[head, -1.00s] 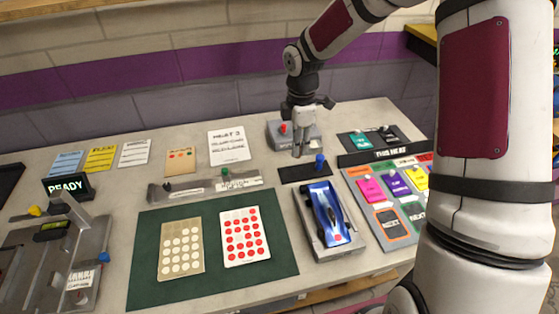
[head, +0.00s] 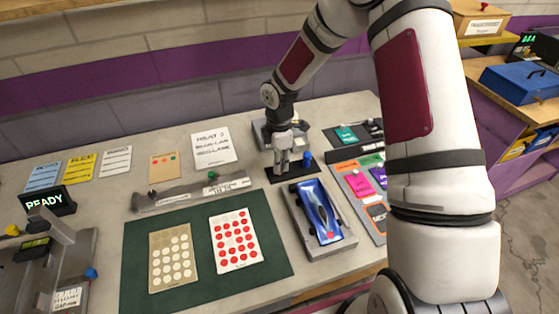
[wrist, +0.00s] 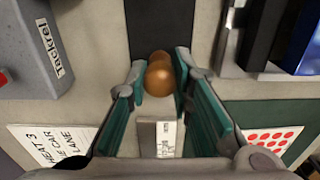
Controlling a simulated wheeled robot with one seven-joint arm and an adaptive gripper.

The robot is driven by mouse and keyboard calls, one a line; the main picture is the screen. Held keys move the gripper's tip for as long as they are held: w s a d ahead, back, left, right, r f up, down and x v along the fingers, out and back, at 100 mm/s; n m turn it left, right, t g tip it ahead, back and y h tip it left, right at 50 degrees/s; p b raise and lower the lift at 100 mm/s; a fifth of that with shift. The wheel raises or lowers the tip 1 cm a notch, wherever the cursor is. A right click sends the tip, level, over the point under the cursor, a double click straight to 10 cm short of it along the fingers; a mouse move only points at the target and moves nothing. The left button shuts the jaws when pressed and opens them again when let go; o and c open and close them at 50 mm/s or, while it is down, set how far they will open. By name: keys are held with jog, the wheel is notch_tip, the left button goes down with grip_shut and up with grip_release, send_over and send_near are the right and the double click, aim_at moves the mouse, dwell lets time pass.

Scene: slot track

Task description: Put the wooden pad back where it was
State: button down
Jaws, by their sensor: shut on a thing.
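My gripper (head: 282,168) points down over the left part of a black strip (head: 300,174) on the bench. In the wrist view its green-padded fingers (wrist: 159,80) are closed on a rounded, shiny brown piece, the wooden pad (wrist: 159,77). Behind it a smaller brown round part shows. The end of the black strip (wrist: 160,28) lies just beyond the pad in that view. I cannot tell whether the pad touches the bench or the strip. In the head view the pad is hidden by the fingers or too small to make out.
A blue knob (head: 307,157) stands on the strip, right of my gripper. A blue car (head: 319,212) sits in a grey tray in front. A grey rail (head: 190,193) with a green knob is at left, and a grey box (head: 262,135) behind. A green mat (head: 140,250) holds dotted cards.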

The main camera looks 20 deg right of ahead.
jog(key=shift+f, duration=0.15)
jog(key=c, duration=1.4)
grip_release()
jog(key=s+r+m+t+h+b, duration=0.1)
jog(key=s+r+m, duration=0.15)
jog(key=r, duration=0.85)
jog(key=s+r+m+h, duration=0.15)
jog(key=s+r, duration=0.25)
jog(key=r, duration=0.7)
jog(key=s+r+m+t, duration=0.1)
jog(key=s+r+m, duration=0.2)
jog(key=s, duration=0.4)
jog(key=s+r+m+t+y, duration=0.1)
jog(key=s+r+m+t, duration=0.1)
jog(key=s+r+m, duration=0.2)
jog(key=s+r+m+t+y, duration=0.1)
jog(key=s+r+m, duration=0.3)
jog(key=s, duration=0.6)
jog(key=shift+s+d+m+y, duration=0.1)
jog(key=shift+s+m+y, duration=0.05)
jog(key=shift+m, duration=0.55)
jog(key=shift+s+m+y, duration=0.1)
jog(key=shift+s+m, duration=0.05)
jog(key=shift+m, duration=0.55)
